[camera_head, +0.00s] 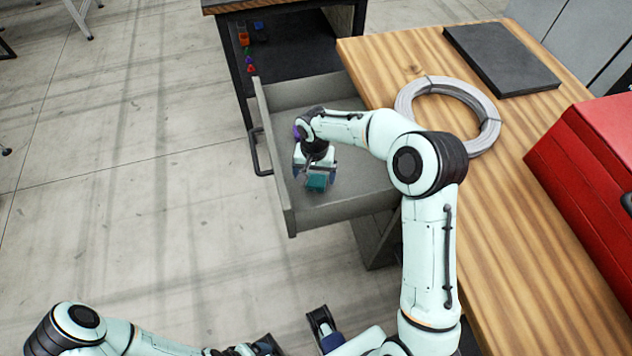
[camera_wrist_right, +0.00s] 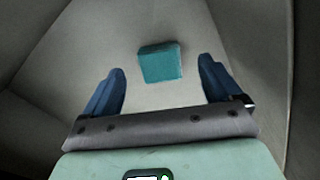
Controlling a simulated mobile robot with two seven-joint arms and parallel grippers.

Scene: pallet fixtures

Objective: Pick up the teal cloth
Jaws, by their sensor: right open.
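The teal cloth (camera_head: 316,183) looks like a small folded block and lies on the floor of the open grey drawer (camera_head: 355,205). My right gripper (camera_head: 315,177) is inside the drawer, pointing down over the cloth. In the right wrist view the blue fingers of the gripper (camera_wrist_right: 162,88) are wide apart and empty. The cloth (camera_wrist_right: 161,62) lies beyond the fingertips, roughly centred between them, and neither finger touches it. My left arm shows at the bottom left of the head view; its gripper at the bottom edge is partly cut off and its opening is unclear.
The drawer walls stand close around my right gripper. The wooden bench (camera_head: 470,190) bears a coiled grey ring (camera_head: 404,103), a dark flat slab (camera_head: 502,58) and a red box (camera_head: 590,150). A dark shelf (camera_head: 300,50) behind holds several small coloured items.

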